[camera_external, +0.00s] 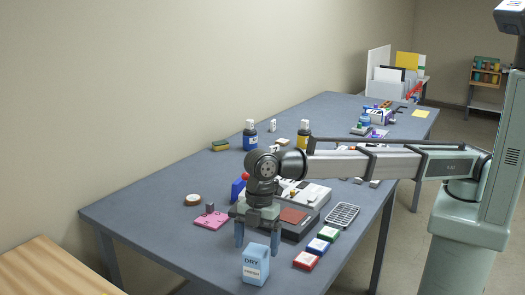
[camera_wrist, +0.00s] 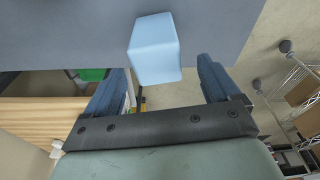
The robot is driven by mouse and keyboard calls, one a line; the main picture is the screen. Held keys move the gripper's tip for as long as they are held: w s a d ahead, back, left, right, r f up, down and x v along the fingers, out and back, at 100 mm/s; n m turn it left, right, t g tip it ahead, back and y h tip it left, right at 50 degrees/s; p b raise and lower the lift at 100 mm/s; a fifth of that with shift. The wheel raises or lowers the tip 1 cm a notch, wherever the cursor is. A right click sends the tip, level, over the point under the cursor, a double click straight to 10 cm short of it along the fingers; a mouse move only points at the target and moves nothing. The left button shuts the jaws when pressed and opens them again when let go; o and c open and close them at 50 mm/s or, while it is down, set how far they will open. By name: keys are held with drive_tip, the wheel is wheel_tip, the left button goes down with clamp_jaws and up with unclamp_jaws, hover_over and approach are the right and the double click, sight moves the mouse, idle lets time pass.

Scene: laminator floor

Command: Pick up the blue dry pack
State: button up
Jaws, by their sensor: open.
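The blue dry pack (camera_external: 255,265) is a light-blue carton marked "DRY". It stands upright near the front edge of the table in the external view. My gripper (camera_external: 257,240) is open, with its fingers pointing down just behind or above the pack. In the wrist view the pack (camera_wrist: 154,48) is a plain pale-blue block lying ahead of the fingers, roughly between their lines. The open fingers of my gripper (camera_wrist: 156,85) show on both sides, with nothing held. I cannot tell the exact height of the fingers over the pack.
The table's left front is clear. A wooden surface (camera_external: 45,270) stands at lower left.

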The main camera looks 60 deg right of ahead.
sight(255, 250)
drive_tip(key=f, duration=0.4)
drive_tip(key=shift+w+a+f, duration=0.15)
drive_tip(key=shift+a+f, duration=0.1)
drive_tip(key=shift+f, duration=0.15)
drive_tip(key=shift+c, duration=0.2)
drive_tip(key=c, duration=1.2)
drive_tip(key=shift+o, duration=0.2)
drive_tip(key=shift+r, duration=0.15)
